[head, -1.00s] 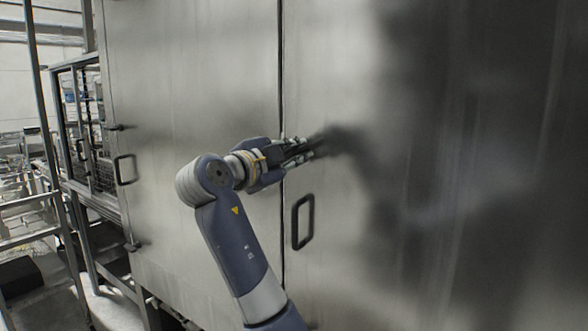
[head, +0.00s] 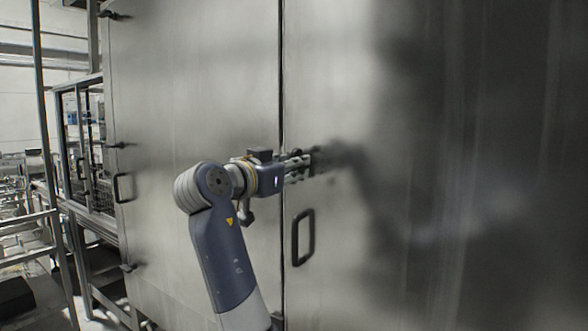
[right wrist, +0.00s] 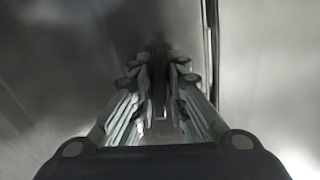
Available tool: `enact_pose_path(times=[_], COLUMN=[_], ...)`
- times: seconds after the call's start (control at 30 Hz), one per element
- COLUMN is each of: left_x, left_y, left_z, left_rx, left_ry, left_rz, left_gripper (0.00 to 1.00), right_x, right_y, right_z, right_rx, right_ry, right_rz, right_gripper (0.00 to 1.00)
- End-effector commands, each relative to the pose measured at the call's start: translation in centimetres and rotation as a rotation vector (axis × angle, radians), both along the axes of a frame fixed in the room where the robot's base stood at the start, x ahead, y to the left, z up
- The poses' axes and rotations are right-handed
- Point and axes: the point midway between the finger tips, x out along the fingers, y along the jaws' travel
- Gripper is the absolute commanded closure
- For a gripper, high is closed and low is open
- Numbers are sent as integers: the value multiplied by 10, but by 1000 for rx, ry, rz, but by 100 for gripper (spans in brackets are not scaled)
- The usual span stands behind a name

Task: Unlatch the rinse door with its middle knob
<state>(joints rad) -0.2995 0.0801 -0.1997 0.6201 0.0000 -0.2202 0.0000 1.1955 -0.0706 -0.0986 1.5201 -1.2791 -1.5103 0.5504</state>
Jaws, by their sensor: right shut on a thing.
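The rinse door appears to be the large steel panel (head: 345,270) right of the vertical seam, with a black pull handle (head: 303,237). My right gripper (head: 310,161) reaches across the seam to this panel, a little above the handle. It is shut on a small dark knob, which its fingers almost fully hide. In the right wrist view, the fingers (right wrist: 160,80) close around a dark narrow shape against the steel, with the seam just to the right. Whether the knob's latch is released cannot be seen. The left gripper is not in view.
Left of the seam is another steel panel (head: 190,90) with its own black handle (head: 122,188) and dark knobs along its left edge, one at mid-height (head: 122,145). Metal railings (head: 55,250) and a framed machine stand at the far left.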

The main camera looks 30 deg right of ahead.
Motion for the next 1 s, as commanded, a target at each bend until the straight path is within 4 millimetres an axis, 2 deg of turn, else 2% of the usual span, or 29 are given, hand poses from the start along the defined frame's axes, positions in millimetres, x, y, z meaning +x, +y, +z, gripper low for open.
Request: enact_pose_path(times=[0.33,0.87,0.9,0.93,1.0], left_x=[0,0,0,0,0], left_y=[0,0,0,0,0], left_z=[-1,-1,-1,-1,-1], left_rx=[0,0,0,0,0], left_ry=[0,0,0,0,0], left_rz=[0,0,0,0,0], left_gripper=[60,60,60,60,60], right_x=[0,0,0,0,0], right_y=[0,0,0,0,0], right_z=[-1,-1,-1,-1,-1], right_rx=[-46,-53,-53,-53,-53], right_ry=[117,131,131,131,130], right_rz=[0,0,0,0,0], right_gripper=[100,100,79,72,70])
